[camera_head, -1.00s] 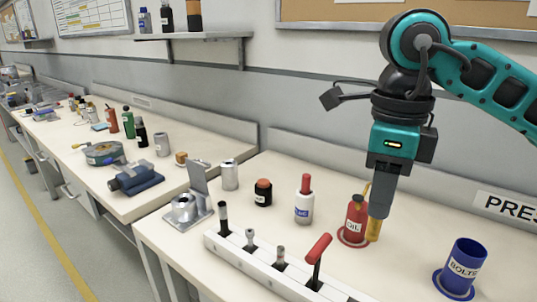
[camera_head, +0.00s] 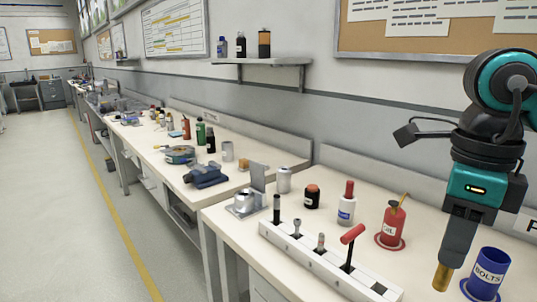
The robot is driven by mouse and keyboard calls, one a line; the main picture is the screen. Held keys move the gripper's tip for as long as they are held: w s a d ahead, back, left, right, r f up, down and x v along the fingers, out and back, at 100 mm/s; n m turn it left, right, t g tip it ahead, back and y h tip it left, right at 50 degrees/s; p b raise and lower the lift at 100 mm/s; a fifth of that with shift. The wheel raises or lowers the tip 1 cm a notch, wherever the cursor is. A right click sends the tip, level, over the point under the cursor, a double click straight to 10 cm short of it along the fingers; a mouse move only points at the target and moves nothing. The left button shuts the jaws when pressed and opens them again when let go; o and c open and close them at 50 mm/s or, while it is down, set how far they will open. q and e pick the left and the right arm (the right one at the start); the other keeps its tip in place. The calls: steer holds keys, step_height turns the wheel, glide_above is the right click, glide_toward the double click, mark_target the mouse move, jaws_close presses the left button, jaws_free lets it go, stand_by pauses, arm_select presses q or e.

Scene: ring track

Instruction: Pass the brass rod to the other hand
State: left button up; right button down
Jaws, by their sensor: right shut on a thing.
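The brass rod (camera_head: 442,277) is a short golden piece that sticks out below the fingertips of my right gripper (camera_head: 453,255). The gripper points down and is shut on the rod, above the bench near its front right. The rod's upper part is hidden between the fingers. My left gripper is not in view.
A blue bolts cup (camera_head: 489,272) stands just right of the rod, and a red oil can (camera_head: 392,226) stands behind it to the left. A white tool rack (camera_head: 325,268) holds several tools. Cluttered benches run far left beside a clear floor (camera_head: 60,230).

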steer(key=shift+s+a+f+n, duration=0.1)
steer(key=shift+s+n, duration=0.2)
steer(key=shift+n, duration=0.1)
steer(key=shift+w+a+f+n, duration=0.1)
steer(key=shift+w+f+n, duration=0.1)
steer(key=shift+n, duration=0.3)
arm_select(q)
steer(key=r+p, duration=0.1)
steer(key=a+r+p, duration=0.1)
steer(key=p, duration=0.1)
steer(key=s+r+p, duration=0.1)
steer(key=p, duration=0.1)
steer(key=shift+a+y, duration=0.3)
arm_select(e)
steer(key=w+a+f+n, duration=0.1)
steer(key=f+n, duration=0.5)
steer(key=n, duration=0.6)
steer(key=w+a+f+n, duration=0.2)
steer(key=f+n, duration=0.4)
steer(key=n, duration=0.6)
steer(key=shift+w+a, duration=0.3)
steer(key=shift+w, duration=0.35)
